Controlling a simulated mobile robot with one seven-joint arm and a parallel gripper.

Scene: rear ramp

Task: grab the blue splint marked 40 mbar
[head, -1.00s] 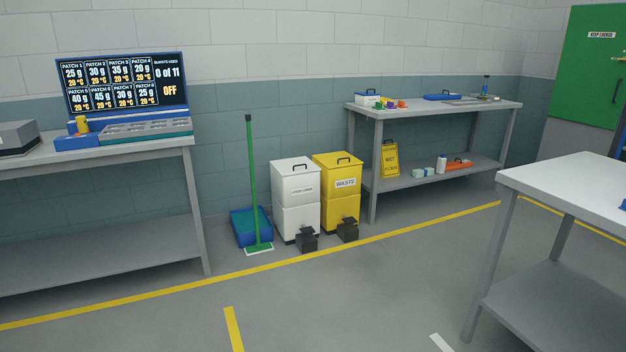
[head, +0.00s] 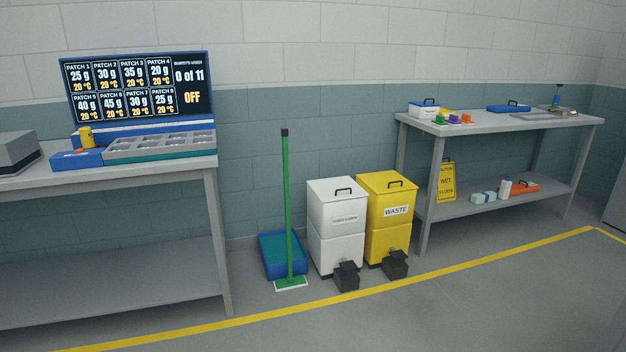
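I cannot make out a blue splint marked 40 mbar in the head view. On the right bench stand a blue flat case (head: 508,108) and an upright blue item (head: 556,101), both too small to read. A white box with a blue lid (head: 424,109) stands at that bench's left end, beside small coloured pieces (head: 453,119). My gripper is not in view.
The left bench (head: 190,163) carries a display panel (head: 138,86) and a grey tray unit (head: 160,147). A green broom (head: 286,210), a blue tub (head: 270,262), a white bin (head: 337,220) and a yellow waste bin (head: 390,215) stand between the benches. The floor in front is clear.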

